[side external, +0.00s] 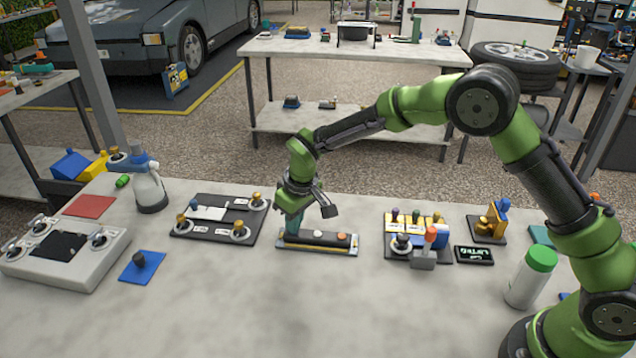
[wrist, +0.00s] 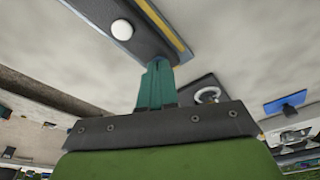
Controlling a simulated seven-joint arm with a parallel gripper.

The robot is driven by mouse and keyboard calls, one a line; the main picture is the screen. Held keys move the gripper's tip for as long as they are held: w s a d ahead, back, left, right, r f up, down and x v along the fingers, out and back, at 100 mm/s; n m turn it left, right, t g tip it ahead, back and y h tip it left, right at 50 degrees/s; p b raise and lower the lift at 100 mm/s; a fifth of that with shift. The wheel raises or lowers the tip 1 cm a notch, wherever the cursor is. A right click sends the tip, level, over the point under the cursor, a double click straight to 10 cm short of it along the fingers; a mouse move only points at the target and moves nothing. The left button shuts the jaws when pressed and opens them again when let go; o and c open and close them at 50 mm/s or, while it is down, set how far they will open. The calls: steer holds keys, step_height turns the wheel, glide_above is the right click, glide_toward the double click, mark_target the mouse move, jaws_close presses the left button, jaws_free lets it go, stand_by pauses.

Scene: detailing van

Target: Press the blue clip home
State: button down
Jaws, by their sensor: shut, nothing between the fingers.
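My gripper (side external: 293,226) points down at the left part of a black bar on a grey base (side external: 317,248) in the side view. Its teal fingers are shut and empty in the wrist view (wrist: 156,68). The tips are at or just above the bar's edge; I cannot tell if they touch. The bar carries a white round button (wrist: 122,29) and an orange one (side external: 341,237). No blue clip can be made out for certain on the bar; the gripper hides part of it. A blue piece (side external: 503,205) tops a yellow fixture to the right.
A dark board with knobs and white labels (side external: 210,234) lies left of the bar. A spray bottle (side external: 150,190) and a green-capped bottle (side external: 530,280) stand further out.

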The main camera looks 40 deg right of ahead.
step_height(320, 180, up, 7)
stand_by(0.6)
steer(key=shift+s+f, duration=0.25)
steer(key=shift+f, duration=0.05)
steer(key=shift+s+d+f+m+g, duration=0.1)
steer(key=shift+s+f+m+g, duration=0.1)
steer(key=shift+s, duration=0.2)
steer(key=shift+s+d+f+m+g, duration=0.1)
steer(key=shift+s+f, duration=0.05)
steer(key=shift+s, duration=0.25)
steer(key=s+d+r+m+t, duration=0.2)
steer(key=s+d+r, duration=0.2)
steer(key=s, duration=0.4)
steer(key=s+d+r+m+t+y, duration=0.1)
steer(key=s+d+r, duration=0.3)
steer(key=s, duration=0.5)
steer(key=s+d+r+m+t, duration=0.2)
steer(key=s+d+r+m, duration=0.1)
steer(key=s+r, duration=0.4)
steer(key=shift+s+d+r+t, duration=0.3)
steer(key=shift+s+d, duration=0.4)
steer(key=shift+s, duration=0.5)
